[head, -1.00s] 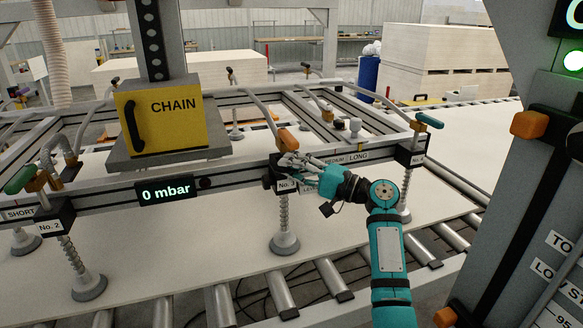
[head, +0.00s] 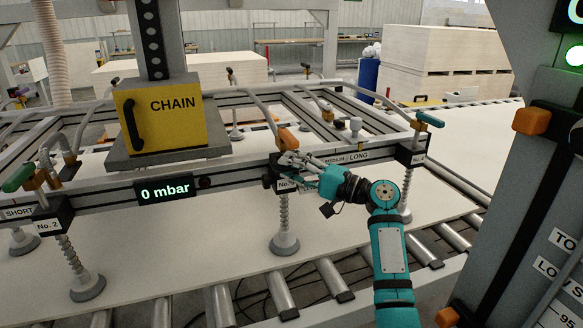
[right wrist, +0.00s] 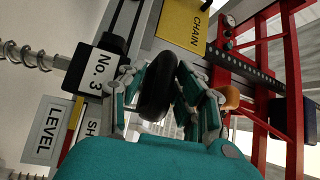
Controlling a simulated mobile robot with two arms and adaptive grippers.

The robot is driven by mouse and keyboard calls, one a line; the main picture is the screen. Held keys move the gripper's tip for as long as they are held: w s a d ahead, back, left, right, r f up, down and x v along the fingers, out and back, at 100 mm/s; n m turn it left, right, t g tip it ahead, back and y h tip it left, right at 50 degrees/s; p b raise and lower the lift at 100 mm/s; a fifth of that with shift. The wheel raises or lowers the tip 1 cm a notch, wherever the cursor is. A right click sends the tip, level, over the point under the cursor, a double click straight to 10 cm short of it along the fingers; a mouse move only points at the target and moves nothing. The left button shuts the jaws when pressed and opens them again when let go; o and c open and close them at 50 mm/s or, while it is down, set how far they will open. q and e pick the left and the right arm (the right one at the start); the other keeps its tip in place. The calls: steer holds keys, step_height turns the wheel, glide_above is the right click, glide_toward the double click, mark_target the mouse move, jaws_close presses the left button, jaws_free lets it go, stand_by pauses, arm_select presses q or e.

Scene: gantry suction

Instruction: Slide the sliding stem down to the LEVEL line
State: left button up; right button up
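The No. 3 stem (head: 283,214) is a ribbed metal rod with a grey suction cup below the black No. 3 block on the front beam. The cup is at the white panel. The stem also shows in the right wrist view (right wrist: 28,58). My right gripper (head: 289,161) is at the No. 3 block, just below an orange valve lever. In the right wrist view its fingers flank a rounded black part (right wrist: 158,88); whether they press on it is unclear. A LEVEL plate (right wrist: 45,132) shows beside the No. 3 block. My left gripper is out of view.
The lifting frame carries a yellow CHAIN box (head: 163,116) and a 0 mbar display (head: 165,190). A No. 2 cup (head: 88,286) hangs at left. The white panel (head: 190,260) lies on rollers. A dark post (head: 520,215) stands at right.

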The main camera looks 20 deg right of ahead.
steer(key=shift+o, duration=0.7)
steer(key=shift+r, duration=0.1)
steer(key=v, duration=1.2)
